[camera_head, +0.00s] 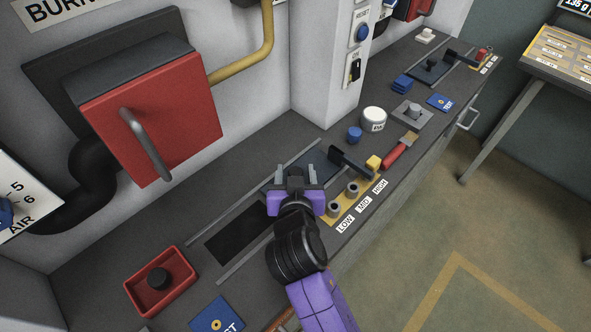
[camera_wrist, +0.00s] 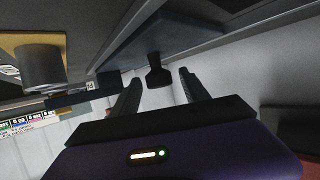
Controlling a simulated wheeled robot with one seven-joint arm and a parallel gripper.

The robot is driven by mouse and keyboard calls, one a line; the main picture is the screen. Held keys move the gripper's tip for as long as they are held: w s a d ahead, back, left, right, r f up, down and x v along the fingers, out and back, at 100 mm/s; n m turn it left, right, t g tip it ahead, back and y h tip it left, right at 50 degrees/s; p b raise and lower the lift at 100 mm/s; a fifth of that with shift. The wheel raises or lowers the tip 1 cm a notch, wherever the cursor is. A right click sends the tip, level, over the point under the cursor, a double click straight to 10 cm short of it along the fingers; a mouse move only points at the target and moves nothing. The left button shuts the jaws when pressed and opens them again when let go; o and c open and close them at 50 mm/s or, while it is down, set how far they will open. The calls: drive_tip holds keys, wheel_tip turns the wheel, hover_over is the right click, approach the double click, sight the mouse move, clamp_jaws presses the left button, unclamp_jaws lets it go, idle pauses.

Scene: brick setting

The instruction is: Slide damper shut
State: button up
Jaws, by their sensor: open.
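The damper is a blue-grey sliding plate (camera_head: 318,160) between two thin rails on the counter. A dark rectangular opening (camera_head: 238,234) lies uncovered between the rails, on the near-left side of the plate. A black bar (camera_head: 349,162) sticks out from the plate's right side over a yellow strip (camera_head: 352,201) marked LOW, MID and HIGH. My gripper (camera_head: 297,172) is open over the plate's near part and hides some of it. In the wrist view the plate (camera_wrist: 165,38) carries a black knob (camera_wrist: 158,72), which lies between and slightly beyond my open fingertips (camera_wrist: 158,86). Contact cannot be told.
A red-handled tool (camera_head: 399,151), a white round container (camera_head: 374,119) and a blue cap (camera_head: 354,134) lie beyond. A red tray (camera_head: 161,281) is at near left. A red-doored burner box (camera_head: 160,120) juts from the wall.

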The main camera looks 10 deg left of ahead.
drive_tip(key=shift+w+f, duration=0.1)
drive_tip(key=shift+w, duration=0.2)
clamp_jaws()
idle(1.3)
